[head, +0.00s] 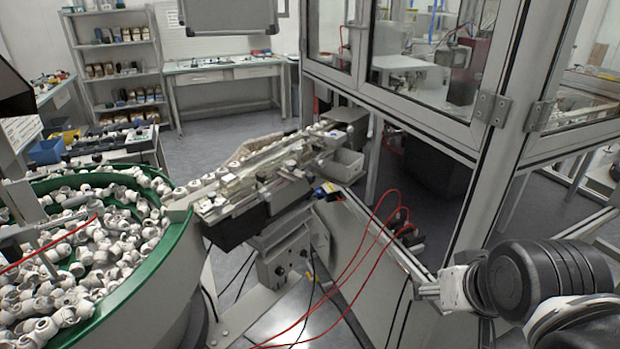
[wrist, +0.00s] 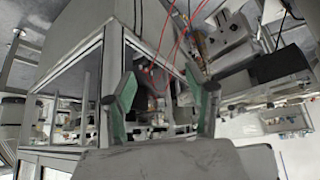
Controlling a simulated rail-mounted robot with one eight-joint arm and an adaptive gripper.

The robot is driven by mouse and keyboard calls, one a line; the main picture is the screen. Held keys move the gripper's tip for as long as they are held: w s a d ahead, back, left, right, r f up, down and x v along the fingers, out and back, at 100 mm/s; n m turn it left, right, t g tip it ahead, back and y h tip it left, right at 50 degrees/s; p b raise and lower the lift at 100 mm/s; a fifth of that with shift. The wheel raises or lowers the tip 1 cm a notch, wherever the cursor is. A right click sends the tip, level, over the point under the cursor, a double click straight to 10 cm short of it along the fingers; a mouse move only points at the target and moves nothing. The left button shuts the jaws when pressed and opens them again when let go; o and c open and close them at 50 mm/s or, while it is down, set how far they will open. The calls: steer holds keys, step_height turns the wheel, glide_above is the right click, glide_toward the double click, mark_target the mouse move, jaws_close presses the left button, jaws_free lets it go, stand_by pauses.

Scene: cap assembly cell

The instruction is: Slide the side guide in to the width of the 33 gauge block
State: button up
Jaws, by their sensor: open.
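The feed track (head: 265,175) runs from the bowl rim toward the glazed machine in the head view, with white caps and metal rails on top. The side guide is somewhere along these rails, but I cannot tell it apart at this size. I cannot make out the 33 gauge block in either view. My gripper (wrist: 160,92) shows in the wrist view with its two green-padded fingers spread wide and nothing between them. It is well apart from the track, which also shows at the upper right of the wrist view (wrist: 235,45).
A green-rimmed bowl (head: 135,278) full of white caps stands at the left. The glazed machine frame (head: 480,190) rises close at the right. Red hoses (head: 375,240) hang between the track and the machine. Shelves (head: 120,60) and a bench (head: 225,72) stand at the back.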

stand_by(0.3)
steer(key=shift+w+a, duration=0.15)
steer(key=c, duration=0.5)
steer(key=w+a, duration=0.1)
steer(key=w+a+m+y, duration=0.1)
steer(key=w+a+y+b, duration=0.1)
steer(key=shift+w+f, duration=0.3)
steer(key=shift+f, duration=0.05)
jaws_close()
steer(key=m+t+y+b, duration=0.3)
steer(key=m+y, duration=0.3)
steer(key=y, duration=0.6)
glide_toward(314, 178)
steer(key=x, duration=0.7)
steer(key=shift+w+a+f, duration=0.1)
steer(key=shift+w+a, duration=0.1)
steer(key=shift+a, duration=0.05)
